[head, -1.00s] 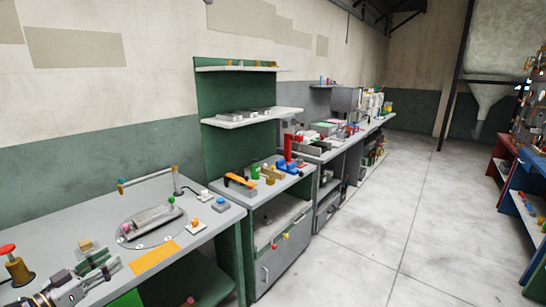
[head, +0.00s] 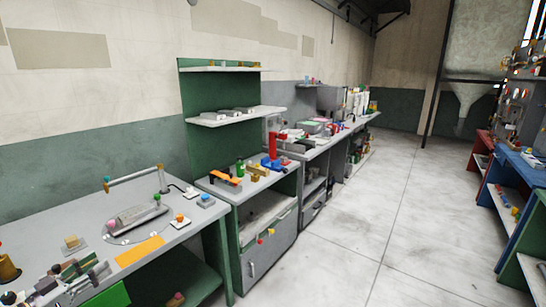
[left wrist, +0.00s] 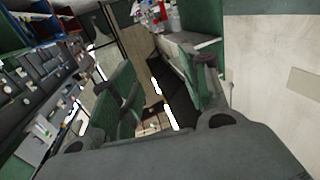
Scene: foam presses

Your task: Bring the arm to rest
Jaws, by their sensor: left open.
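My left gripper (head: 82,277) is at the lower left of the head view, over or beside the near grey bench (head: 60,220); the exact height above the bench cannot be told. Its jaws are open, and in the left wrist view the two fingers (left wrist: 165,95) stand apart with nothing seen between them. My right gripper is not in view.
A grey press plate (head: 138,217) with a raised bar, an orange sheet (head: 140,250) and a small tan block (head: 74,244) lie near the gripper. A brass base (head: 8,269) stands at the left edge. A green-backed shelf (head: 222,150) rises behind. The floor (head: 400,230) at right is clear.

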